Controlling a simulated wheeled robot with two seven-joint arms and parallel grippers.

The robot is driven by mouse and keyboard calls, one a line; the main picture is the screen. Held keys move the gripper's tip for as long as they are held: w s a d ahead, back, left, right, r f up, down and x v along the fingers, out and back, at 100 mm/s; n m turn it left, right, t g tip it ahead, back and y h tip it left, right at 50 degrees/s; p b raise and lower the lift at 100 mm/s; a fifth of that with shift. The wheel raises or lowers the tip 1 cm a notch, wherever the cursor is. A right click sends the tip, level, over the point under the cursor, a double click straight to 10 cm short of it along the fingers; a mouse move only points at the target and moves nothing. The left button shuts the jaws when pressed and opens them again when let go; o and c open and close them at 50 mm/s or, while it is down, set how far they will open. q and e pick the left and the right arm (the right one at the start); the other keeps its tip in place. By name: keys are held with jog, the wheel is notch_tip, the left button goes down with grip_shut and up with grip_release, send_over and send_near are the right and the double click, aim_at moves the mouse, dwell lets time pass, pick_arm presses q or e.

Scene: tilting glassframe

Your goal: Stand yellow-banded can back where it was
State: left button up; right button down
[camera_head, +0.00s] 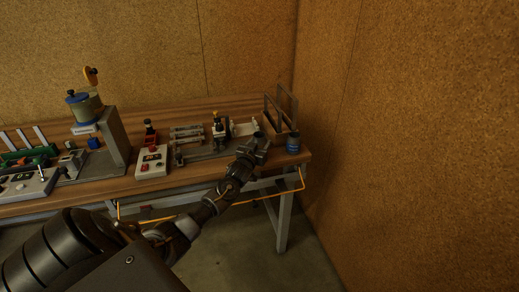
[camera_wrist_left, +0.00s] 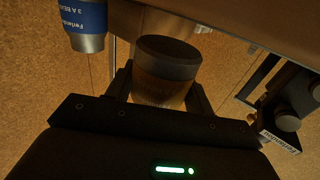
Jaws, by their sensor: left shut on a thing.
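My left gripper (camera_head: 262,143) is at the right end of the workbench, close to its front edge. In the left wrist view the gripper (camera_wrist_left: 160,88) is shut on a dark-topped can (camera_wrist_left: 165,72) with a dim yellowish-brown band. The can sits between the two fingers; its lower part is hidden by the gripper. In the head view the held can is too small and dark to make out clearly. I cannot tell whether it touches the bench. My right gripper is not in view.
An upright frame (camera_head: 285,103) stands behind. A control box (camera_head: 152,161) and several fixtures lie left. The wall is close right.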

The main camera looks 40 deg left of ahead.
pick_arm(q)
jog(key=shift+f, duration=1.15)
jog(key=shift+f, duration=0.1)
jog(key=o, duration=1.1)
jog(key=shift+f, duration=0.1)
jog(key=shift+r, duration=0.3)
jog(key=b+v, duration=0.1)
jog(key=v, duration=1.1)
jog(key=shift+d+f, duration=0.1)
jog(key=shift+f, duration=0.05)
